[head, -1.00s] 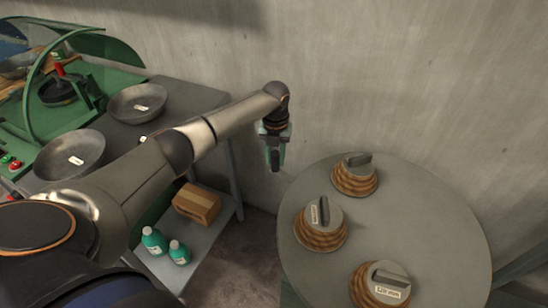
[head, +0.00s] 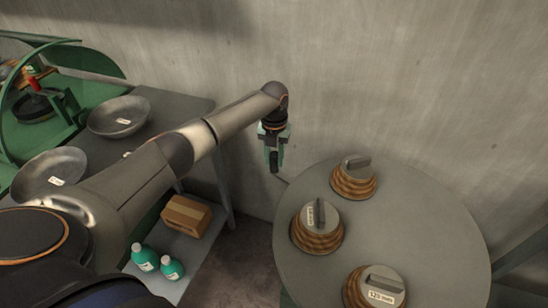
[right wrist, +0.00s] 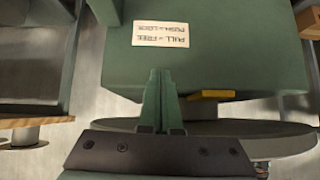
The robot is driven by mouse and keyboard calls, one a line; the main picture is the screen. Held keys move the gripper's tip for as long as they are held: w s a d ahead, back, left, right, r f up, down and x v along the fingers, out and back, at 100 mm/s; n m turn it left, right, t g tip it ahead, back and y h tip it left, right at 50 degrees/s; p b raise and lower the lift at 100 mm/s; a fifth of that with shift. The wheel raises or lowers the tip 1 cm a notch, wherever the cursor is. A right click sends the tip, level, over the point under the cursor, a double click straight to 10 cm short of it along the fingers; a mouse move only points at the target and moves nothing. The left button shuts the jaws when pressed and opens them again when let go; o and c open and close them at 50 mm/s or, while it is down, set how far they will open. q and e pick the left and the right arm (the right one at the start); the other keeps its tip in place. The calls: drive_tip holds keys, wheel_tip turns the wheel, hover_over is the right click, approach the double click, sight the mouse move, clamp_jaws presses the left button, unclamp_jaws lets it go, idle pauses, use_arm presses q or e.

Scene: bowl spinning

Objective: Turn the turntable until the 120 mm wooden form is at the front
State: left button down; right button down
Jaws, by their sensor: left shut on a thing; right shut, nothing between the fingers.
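The turntable (head: 420,215) is a round grey top near the wall in the head view. It bears three stepped wooden forms with grey grips. The form labelled 120 mm (head: 360,276) is at the bottom of the picture, on the near side. A second form (head: 318,240) is at the left and a third (head: 345,190) at the back; their labels are not legible. My left gripper (head: 274,165) is shut on a dark upright piece, apparently a handle, just off the turntable's left edge. My right gripper (right wrist: 158,85) is shut and empty in the right wrist view.
A green block (right wrist: 230,50) with a PULL/FREE, PUSH/LOCK label and a yellow piece (right wrist: 210,95) lies ahead of my right gripper. At left in the head view stand a grey table (head: 180,106) with metal bowls (head: 118,112), a carton (head: 187,214) and green bottles (head: 145,258) below.

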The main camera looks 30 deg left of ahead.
use_arm(q)
drive_tip(key=c, duration=0.6)
unclamp_jaws()
drive_tip(key=shift+r, duration=0.1)
wheel_tip(320, 180, up, 12)
drive_tip(key=shift+r, duration=0.2)
